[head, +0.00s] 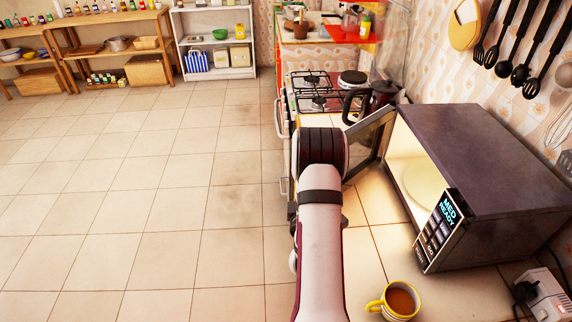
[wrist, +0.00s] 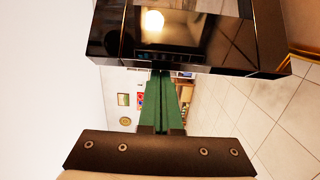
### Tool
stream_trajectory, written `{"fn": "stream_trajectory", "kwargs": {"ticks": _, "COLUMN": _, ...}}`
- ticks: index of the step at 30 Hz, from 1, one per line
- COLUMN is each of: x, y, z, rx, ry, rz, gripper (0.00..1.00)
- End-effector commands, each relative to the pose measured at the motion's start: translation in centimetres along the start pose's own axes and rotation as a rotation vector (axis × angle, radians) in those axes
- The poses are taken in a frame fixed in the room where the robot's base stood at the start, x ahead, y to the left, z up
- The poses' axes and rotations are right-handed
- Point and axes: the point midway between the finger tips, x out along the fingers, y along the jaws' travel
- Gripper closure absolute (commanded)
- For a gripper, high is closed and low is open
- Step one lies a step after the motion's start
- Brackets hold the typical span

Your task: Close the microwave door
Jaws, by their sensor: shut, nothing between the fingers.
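The microwave (head: 480,150) stands on the counter at the right in the head view. Its door (head: 372,135) is open, swung out to the left from the far side of the lit cavity. A pale round plate (head: 425,188) shows inside. My arm covers part of the door, and my gripper is hidden behind the arm there. In the wrist view my gripper (wrist: 160,78) has green fingers, shut together and empty. Their tips meet the lower edge of a glossy black panel (wrist: 110,40) in the picture; I cannot tell whether they touch or whether this is the door.
A yellow-striped mug (head: 398,300) with a brown drink stands on the counter before the microwave. A dark kettle (head: 378,98) is behind the door, beside the gas stove (head: 315,95). A white device (head: 545,295) sits at the right edge. The tiled floor at left is clear.

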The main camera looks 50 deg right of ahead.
Motion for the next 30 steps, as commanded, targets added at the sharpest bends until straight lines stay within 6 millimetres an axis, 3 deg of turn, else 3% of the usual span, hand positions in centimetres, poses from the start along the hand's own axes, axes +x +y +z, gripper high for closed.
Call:
{"fn": "stream_trajectory", "kwargs": {"ticks": 1, "x": -1.3, "y": -0.1, "z": 1.8, "rx": 0.0, "ry": 0.028, "rz": -0.004, "gripper": 1.0}}
{"fn": "stream_trajectory", "kwargs": {"ticks": 8, "x": -6.2, "y": 0.1, "z": 8.2, "rx": -0.004, "ry": 0.233, "rz": 0.002, "gripper": 1.0}}
{"fn": "stream_trajectory", "kwargs": {"ticks": 15, "x": -9.6, "y": 0.1, "z": 15.1, "rx": -0.006, "ry": 0.233, "rz": 0.003, "gripper": 1.0}}
{"fn": "stream_trajectory", "kwargs": {"ticks": 24, "x": -11.4, "y": 0.0, "z": 22.2, "rx": -0.006, "ry": 0.239, "rz": 0.001, "gripper": 1.0}}
{"fn": "stream_trajectory", "kwargs": {"ticks": 30, "x": -11.6, "y": 0.0, "z": 25.0, "rx": -0.004, "ry": 0.241, "rz": 0.001, "gripper": 1.0}}
